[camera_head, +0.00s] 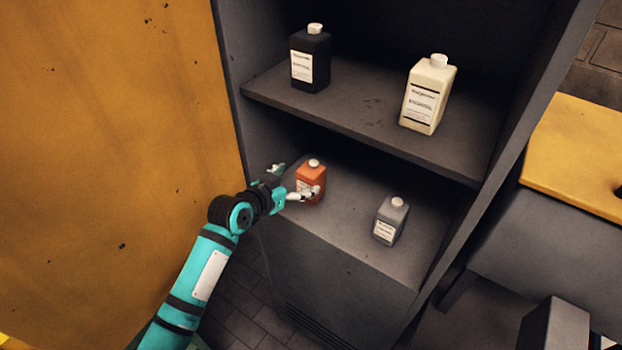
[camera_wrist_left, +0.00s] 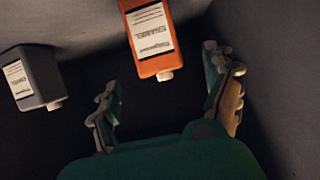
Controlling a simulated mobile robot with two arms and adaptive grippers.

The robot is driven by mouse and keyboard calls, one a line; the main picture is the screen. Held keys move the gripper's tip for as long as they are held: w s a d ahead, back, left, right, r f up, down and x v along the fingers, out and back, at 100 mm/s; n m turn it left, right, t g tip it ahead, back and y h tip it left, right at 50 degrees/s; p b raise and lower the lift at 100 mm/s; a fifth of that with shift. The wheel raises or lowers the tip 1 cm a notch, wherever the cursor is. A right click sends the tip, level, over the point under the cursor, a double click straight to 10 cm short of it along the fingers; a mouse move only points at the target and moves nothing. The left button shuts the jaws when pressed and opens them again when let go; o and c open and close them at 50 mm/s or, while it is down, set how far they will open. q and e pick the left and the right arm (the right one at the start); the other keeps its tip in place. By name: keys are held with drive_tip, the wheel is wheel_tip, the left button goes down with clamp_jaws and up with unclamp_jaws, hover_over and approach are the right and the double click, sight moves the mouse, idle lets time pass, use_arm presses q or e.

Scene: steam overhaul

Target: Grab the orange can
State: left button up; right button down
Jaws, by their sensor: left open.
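The orange can (camera_head: 312,174) has a white cap and a white label and stands upright on the lower shelf of the cabinet. It also shows in the left wrist view (camera_wrist_left: 154,36), upside down there, ahead of my fingers and roughly between them. My left gripper (camera_head: 294,181) is open at the can's left side, with one finger overlapping the front of the can in the head view. The fingers also show in the left wrist view (camera_wrist_left: 168,95), spread apart with nothing between their tips. I cannot tell whether a finger touches the can. My right gripper is not in view.
A grey can (camera_head: 391,220) stands right of the orange one on the lower shelf (camera_head: 350,225). A black bottle (camera_head: 310,60) and a cream bottle (camera_head: 428,95) stand on the upper shelf (camera_head: 360,110). The yellow door (camera_head: 110,120) is left, and the cabinet's side wall (camera_head: 510,120) bounds the right.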

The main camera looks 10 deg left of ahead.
sight(311, 172)
use_arm(q)
drive_tip(key=shift+x, duration=1.05)
drive_tip(key=shift+w+d+p, duration=0.15)
drive_tip(key=shift+w+p, duration=0.05)
drive_tip(key=shift+p, duration=0.1)
drive_tip(key=p+x, duration=0.1)
drive_tip(key=x, duration=0.3)
drive_tip(key=shift+r, duration=0.1)
drive_tip(key=shift+w+d, duration=0.1)
drive_tip(key=shift+w, duration=0.25)
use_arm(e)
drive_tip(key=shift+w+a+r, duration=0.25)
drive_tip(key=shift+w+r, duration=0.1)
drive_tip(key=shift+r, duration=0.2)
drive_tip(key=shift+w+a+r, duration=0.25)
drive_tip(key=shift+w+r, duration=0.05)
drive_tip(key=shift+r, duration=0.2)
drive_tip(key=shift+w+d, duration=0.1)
use_arm(q)
drive_tip(key=c, duration=1.5)
drive_tip(key=shift+c, duration=0.7)
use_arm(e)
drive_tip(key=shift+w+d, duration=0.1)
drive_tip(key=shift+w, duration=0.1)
